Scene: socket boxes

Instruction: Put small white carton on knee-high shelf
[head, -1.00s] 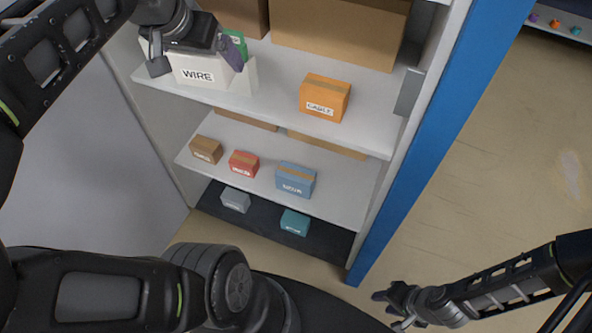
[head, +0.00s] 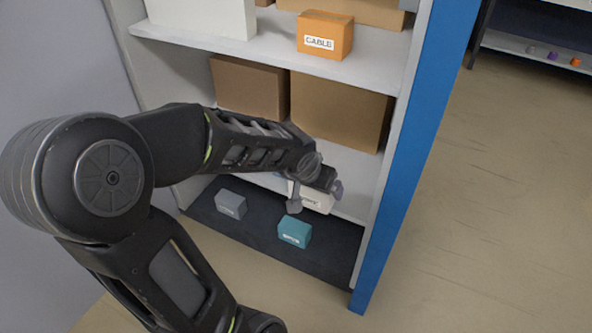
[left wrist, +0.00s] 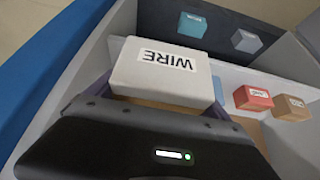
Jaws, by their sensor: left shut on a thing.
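The small white carton labelled WIRE (left wrist: 165,75) is held between the fingers of my left gripper (head: 316,195). In the head view the carton (head: 316,200) shows partly behind the gripper, at the right part of the white shelf (head: 350,209) just above the dark bottom level. I cannot tell whether the carton touches that shelf or hangs a little above it. In the left wrist view its label faces up and reads upside down. My right gripper is out of view.
The orange CABLE box (head: 325,35) and a white box (head: 205,16) are on the shelf above. Large brown boxes (head: 335,110) stand behind my arm. Grey (head: 231,204) and teal (head: 294,231) boxes lie below. Red (left wrist: 252,97) and brown (left wrist: 293,107) boxes share the carton's level. The blue upright (head: 412,150) is close right.

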